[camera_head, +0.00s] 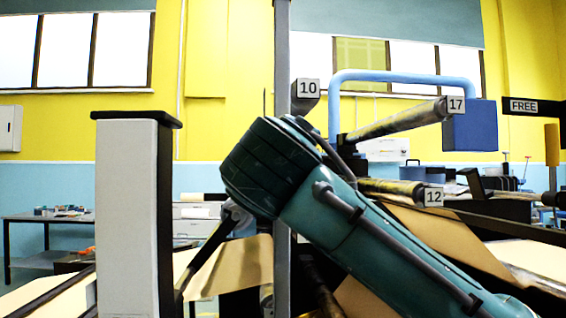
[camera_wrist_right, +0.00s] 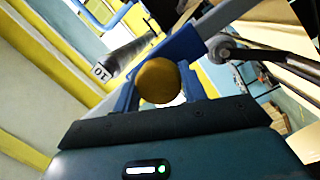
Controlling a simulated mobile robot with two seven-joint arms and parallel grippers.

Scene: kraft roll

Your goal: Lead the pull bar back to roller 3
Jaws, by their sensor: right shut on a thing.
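In the right wrist view, my right gripper (camera_wrist_right: 163,90) is shut on a round ochre-yellow end piece (camera_wrist_right: 158,80), which looks like the grip of the pull bar. The rest of the bar is hidden behind it. In the head view my teal right arm crosses the middle from the lower right, and its gripper is hidden. My left gripper is in neither view. No roller labelled 3 can be read. Brown kraft paper (camera_head: 236,268) hangs low at the centre, and another sheet (camera_head: 440,236) slopes at the right.
Labelled rollers stand near: roller 10 (camera_head: 306,92), roller 17 (camera_head: 400,118) and roller 12 (camera_head: 395,187). Roller 10 also shows in the wrist view (camera_wrist_right: 128,58). A grey upright post (camera_head: 283,60) and a white column (camera_head: 128,215) stand in front. A FREE sign (camera_head: 524,106) is at right.

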